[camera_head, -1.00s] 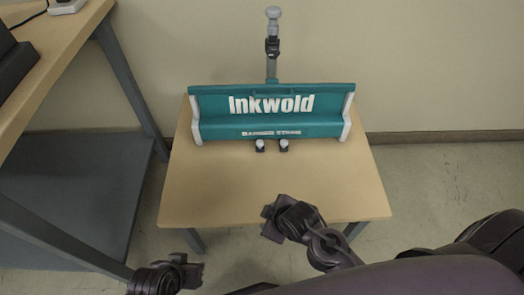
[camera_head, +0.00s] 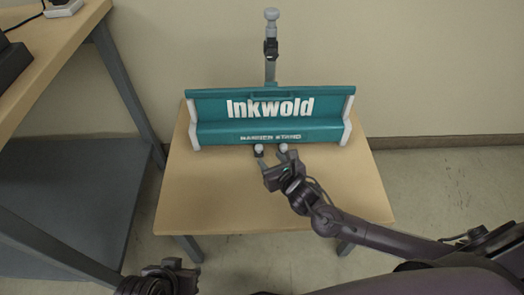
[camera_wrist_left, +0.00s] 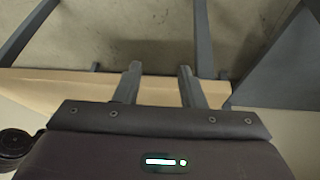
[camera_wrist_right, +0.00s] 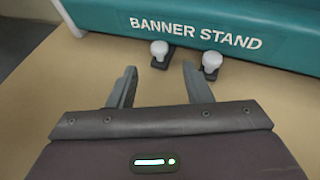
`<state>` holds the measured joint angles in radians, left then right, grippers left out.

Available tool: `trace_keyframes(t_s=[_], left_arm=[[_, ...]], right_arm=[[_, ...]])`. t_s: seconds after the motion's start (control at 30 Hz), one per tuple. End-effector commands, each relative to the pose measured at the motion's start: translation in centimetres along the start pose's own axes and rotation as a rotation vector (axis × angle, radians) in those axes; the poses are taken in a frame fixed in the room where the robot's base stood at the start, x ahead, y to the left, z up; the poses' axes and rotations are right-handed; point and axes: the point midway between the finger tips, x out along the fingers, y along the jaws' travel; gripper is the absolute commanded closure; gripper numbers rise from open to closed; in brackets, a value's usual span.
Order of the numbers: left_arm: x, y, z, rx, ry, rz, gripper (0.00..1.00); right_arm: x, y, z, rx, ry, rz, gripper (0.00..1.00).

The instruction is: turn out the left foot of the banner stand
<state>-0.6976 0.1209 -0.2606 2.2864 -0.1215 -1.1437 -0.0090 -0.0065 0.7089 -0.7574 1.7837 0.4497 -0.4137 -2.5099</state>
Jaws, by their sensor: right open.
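The teal banner stand (camera_head: 270,122), lettered "Inkwold", sits on a small wooden table. Two feet with white knobs and dark bases lie close together at its front middle: the left foot (camera_head: 259,150) and the right foot (camera_head: 283,148). In the right wrist view the left foot (camera_wrist_right: 159,54) lies just beyond the gap between my fingertips, and the right foot (camera_wrist_right: 211,63) lies to its right. My right gripper (camera_head: 270,166) is open and empty, just in front of the feet. My left gripper (camera_wrist_left: 160,67) is open and empty, low at the left, away from the stand.
The table top (camera_head: 200,205) is bare in front of the stand. A grey pole (camera_head: 271,60) rises behind the stand. A workbench (camera_head: 55,50) with a grey lower shelf (camera_head: 70,195) stands at the left, near my left arm. The wall is close behind.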

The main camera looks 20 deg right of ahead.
Motion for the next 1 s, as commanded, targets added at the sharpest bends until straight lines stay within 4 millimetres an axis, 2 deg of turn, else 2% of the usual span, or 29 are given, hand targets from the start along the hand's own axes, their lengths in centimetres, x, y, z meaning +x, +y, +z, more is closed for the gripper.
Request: trace_keyframes(t_s=[0.3, 0.43, 0.63, 0.93, 1.0], left_arm=[[1.0, 1.4, -0.8, 0.021, 0.101, 0.03, 0.64], [0.5, 1.3, -3.2, 0.024, 0.202, 0.028, 0.64], [0.1, 1.3, -5.1, 0.026, 0.291, 0.027, 0.64], [-0.1, 1.3, -5.4, 0.027, 0.306, 0.027, 0.64], [-0.1, 1.3, -5.4, 0.027, 0.306, 0.027, 0.64]], right_arm=[[5.2, 0.1, -0.1, -0.002, -0.004, 0.0, 0.55], [6.3, 0.0, -0.1, -0.003, -0.002, 0.0, 0.55], [7.3, 0.1, -0.1, -0.003, 0.0, 0.001, 0.55], [7.5, 0.1, 0.0, -0.003, 0.0, 0.001, 0.55], [7.5, 0.1, 0.0, -0.003, 0.0, 0.001, 0.61]])
